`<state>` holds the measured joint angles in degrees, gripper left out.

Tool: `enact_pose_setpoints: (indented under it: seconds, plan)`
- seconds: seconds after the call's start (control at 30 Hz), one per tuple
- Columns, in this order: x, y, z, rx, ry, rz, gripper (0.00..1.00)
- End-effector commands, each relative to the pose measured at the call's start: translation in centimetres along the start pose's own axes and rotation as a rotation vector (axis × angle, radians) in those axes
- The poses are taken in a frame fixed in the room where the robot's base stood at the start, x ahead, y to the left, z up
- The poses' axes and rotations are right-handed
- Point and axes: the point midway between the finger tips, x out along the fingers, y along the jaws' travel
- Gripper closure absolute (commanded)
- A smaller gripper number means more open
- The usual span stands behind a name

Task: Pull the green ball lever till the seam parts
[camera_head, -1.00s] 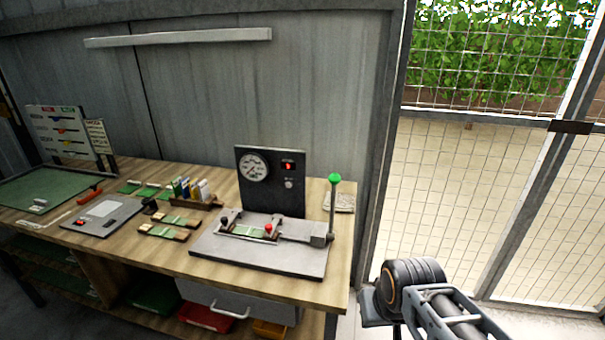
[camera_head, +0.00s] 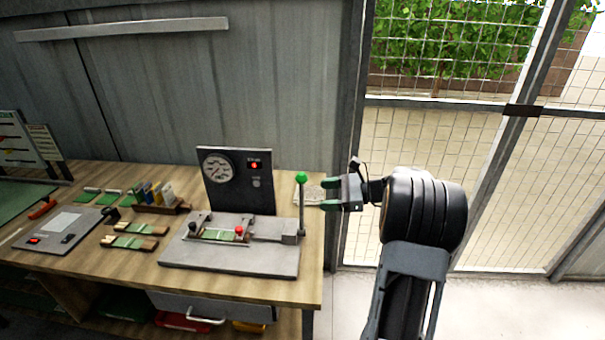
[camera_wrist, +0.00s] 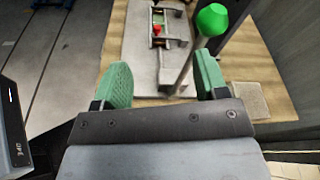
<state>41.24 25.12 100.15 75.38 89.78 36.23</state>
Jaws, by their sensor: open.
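The lever with a green ball (camera_head: 302,178) stands upright at the right end of a grey seam tester (camera_head: 230,262) on the bench. My gripper (camera_head: 325,191) is open, just right of the lever in the head view, its green-padded fingers pointing left toward it. In the wrist view the green ball (camera_wrist: 212,18) and its thin rod appear beyond and between the fingers, nearer the right one (camera_wrist: 208,75). The fingers do not visibly touch the rod. A green strip (camera_head: 220,236) lies across the tester between two clamps, one with a red knob (camera_head: 239,230).
A dark panel with a gauge (camera_head: 218,168) and a red display stands behind the tester. Sample strips (camera_head: 130,242) and a grey device (camera_head: 60,228) lie to the left. A paper stack (camera_head: 311,192) lies behind the lever. Mesh fencing (camera_head: 440,190) stands at the right.

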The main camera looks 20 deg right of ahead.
Motion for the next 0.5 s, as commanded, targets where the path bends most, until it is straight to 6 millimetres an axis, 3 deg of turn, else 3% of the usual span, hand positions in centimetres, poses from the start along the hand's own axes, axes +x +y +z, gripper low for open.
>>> enact_pose_setpoints:
  seconds: [0.1,0.23,0.37,0.5]
  plan:
    - [-3.0,-2.5,-1.1,0.081,-0.095,-0.106,0.33]
    - [-4.4,-3.7,-1.6,0.12,-0.154,-0.165,0.33]
    - [-3.7,-4.4,-1.4,0.13,-0.173,-0.183,0.33]
    - [-1.2,-4.9,-1.0,0.132,-0.173,-0.182,0.33]
